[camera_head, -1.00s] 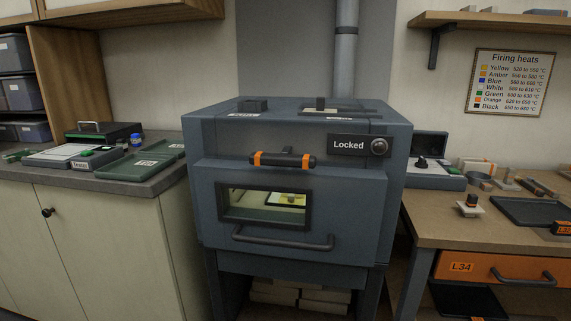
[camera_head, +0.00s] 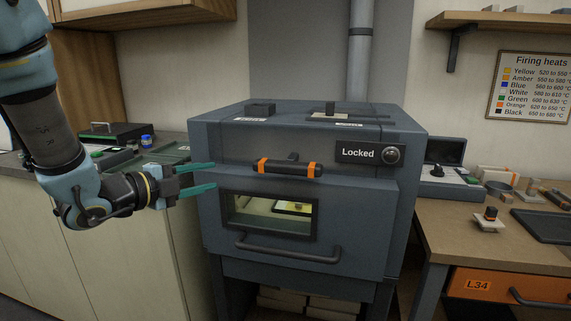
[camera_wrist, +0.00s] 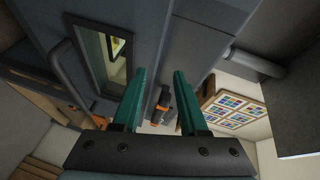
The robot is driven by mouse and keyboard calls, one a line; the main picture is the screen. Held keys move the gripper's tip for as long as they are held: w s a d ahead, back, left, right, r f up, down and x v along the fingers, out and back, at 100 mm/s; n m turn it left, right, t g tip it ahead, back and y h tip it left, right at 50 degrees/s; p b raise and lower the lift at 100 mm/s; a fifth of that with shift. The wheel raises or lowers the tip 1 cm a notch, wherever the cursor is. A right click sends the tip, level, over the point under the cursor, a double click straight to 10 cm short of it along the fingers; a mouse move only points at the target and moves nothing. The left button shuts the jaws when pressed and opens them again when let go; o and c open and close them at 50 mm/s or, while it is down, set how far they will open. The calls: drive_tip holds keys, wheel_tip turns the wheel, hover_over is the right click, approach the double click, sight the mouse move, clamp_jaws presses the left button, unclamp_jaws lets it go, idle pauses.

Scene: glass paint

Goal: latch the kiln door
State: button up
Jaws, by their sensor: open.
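The kiln (camera_head: 400,200) is a blue-grey box with its front door (camera_head: 360,220) shut. The door has a small window (camera_head: 236,206) and a long bar handle (camera_head: 288,248). Above the window is the latch handle (camera_head: 290,168), a dark horizontal bar with two orange bands. A "Locked" plate (camera_head: 356,153) with a grey round lamp is at upper right. My gripper (camera_head: 213,176) is open and empty at the kiln's left front, left of the latch handle and apart from it. In the wrist view, the latch handle (camera_wrist: 163,99) shows between the fingers (camera_wrist: 160,72), beyond them.
A left counter (camera_head: 180,178) holds green trays and a black box (camera_head: 112,132). A wooden bench (camera_head: 450,230) at right carries a dark tray (camera_head: 545,225) and a small black-and-orange knob piece (camera_head: 490,217). A "Firing heats" chart (camera_head: 540,85) hangs on the wall.

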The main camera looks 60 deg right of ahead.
sight(299, 166)
drive_tip(key=s+d+m+g, duration=0.1)
drive_tip(key=s+m+g, duration=0.1)
drive_tip(key=s, duration=0.1)
drive_tip(key=s+d+r+m+g, duration=0.1)
drive_tip(key=s+m+g, duration=0.1)
drive_tip(key=s, duration=0.2)
drive_tip(key=s+d+r+m+g, duration=0.1)
drive_tip(key=s+m+g, duration=0.1)
drive_tip(key=s, duration=0.2)
drive_tip(key=shift+s+g, duration=0.25)
drive_tip(key=shift+g, duration=0.15)
drive_tip(key=p+x, duration=0.4)
drive_tip(key=x, duration=0.6)
drive_tip(key=shift+s+d+f+p, duration=0.1)
drive_tip(key=shift+d+p, duration=0.2)
clamp_jaws()
